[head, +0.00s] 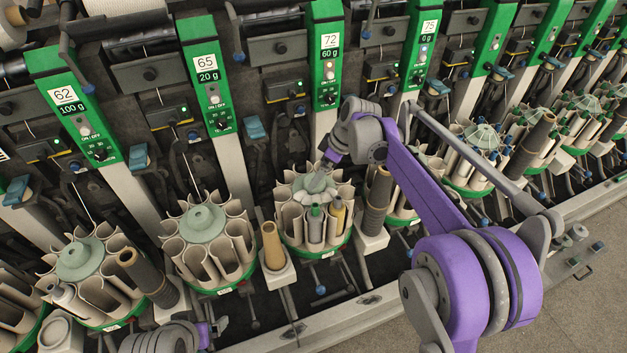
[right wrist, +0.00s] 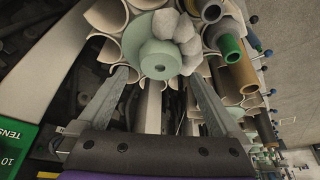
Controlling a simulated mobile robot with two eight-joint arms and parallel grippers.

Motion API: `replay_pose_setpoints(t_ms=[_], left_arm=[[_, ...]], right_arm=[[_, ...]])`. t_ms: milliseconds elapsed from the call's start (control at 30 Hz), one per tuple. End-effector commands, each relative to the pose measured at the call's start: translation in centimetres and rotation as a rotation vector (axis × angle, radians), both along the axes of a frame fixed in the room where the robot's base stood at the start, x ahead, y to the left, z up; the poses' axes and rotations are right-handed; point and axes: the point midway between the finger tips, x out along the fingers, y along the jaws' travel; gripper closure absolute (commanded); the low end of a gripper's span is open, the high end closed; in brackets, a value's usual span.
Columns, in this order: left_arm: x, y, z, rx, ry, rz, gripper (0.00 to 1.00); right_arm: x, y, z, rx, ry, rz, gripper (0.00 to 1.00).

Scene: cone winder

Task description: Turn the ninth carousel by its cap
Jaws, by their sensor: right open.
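A carousel (head: 291,219) with upright curved cream holders stands mid-view in the head view, below the 72 panel. Its round grey-green cap (right wrist: 158,59) shows clearly in the right wrist view. My right gripper (right wrist: 160,78) is open, with one finger on each side of the cap's near edge; contact cannot be told. In the head view, my right gripper (head: 324,168) comes in over the cap from the right and partly hides it. My left gripper (head: 217,328) shows small at the bottom edge in the head view, away from this carousel; its fingers are unclear.
A brown cone (head: 272,246) stands left of the carousel and a dark cone (head: 377,190) right of it. Another carousel (head: 203,224) is to the left. Pale lumpy pieces (right wrist: 178,35) and a green-ended tube (right wrist: 230,47) sit beside the cap. Grey floor lies at lower right.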

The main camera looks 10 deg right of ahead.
Motion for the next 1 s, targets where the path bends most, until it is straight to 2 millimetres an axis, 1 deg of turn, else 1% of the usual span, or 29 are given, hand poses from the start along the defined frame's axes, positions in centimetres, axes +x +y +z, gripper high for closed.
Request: replay_pose_setpoints(t_ms=[33, 100, 200, 300, 433, 667, 700, 767, 900, 967, 1000], left_arm=[[0.0, 0.0, -0.1, 0.0, 0.001, 0.0, 0.06], [0.0, 0.0, -0.1, 0.0, 0.001, 0.0, 0.06], [0.0, 0.0, -0.1, 0.0, 0.001, 0.0, 0.06], [0.0, 0.0, -0.2, 0.0, 0.002, 0.0, 0.06], [0.0, 0.0, -0.2, 0.0, 0.002, 0.0, 0.06], [0.0, 0.0, -0.2, 0.0, 0.002, 0.0, 0.06], [0.0, 0.0, -0.2, 0.0, 0.002, 0.0, 0.06], [0.0, 0.0, -0.2, 0.0, 0.002, 0.0, 0.06], [0.0, 0.0, -0.2, 0.0, 0.002, 0.0, 0.06], [0.0, 0.0, -0.2, 0.0, 0.002, 0.0, 0.06], [0.0, 0.0, -0.2, 0.0, 0.002, 0.0, 0.06]], right_arm=[[0.2, 0.3, -1.0, 0.0, 0.0, 0.001, 0.0], [0.5, 0.7, -2.1, 0.0, 0.0, 0.001, 0.0], [0.8, 1.2, -3.4, -0.001, 0.001, 0.0, 0.0], [1.0, 1.5, -4.2, -0.001, 0.001, 0.0, 0.0], [1.1, 1.6, -4.7, -0.001, 0.001, 0.0, 0.0], [1.1, 1.6, -4.8, -0.001, 0.001, -0.001, 0.0], [1.1, 1.6, -4.8, -0.001, 0.001, -0.001, 0.04], [1.1, 1.6, -4.8, -0.001, 0.001, -0.001, 0.14], [1.1, 1.6, -4.7, -0.001, 0.001, -0.001, 0.4], [1.1, 1.6, -4.7, -0.001, 0.001, -0.001, 0.5], [1.1, 1.6, -4.7, -0.001, 0.001, -0.001, 0.58]])
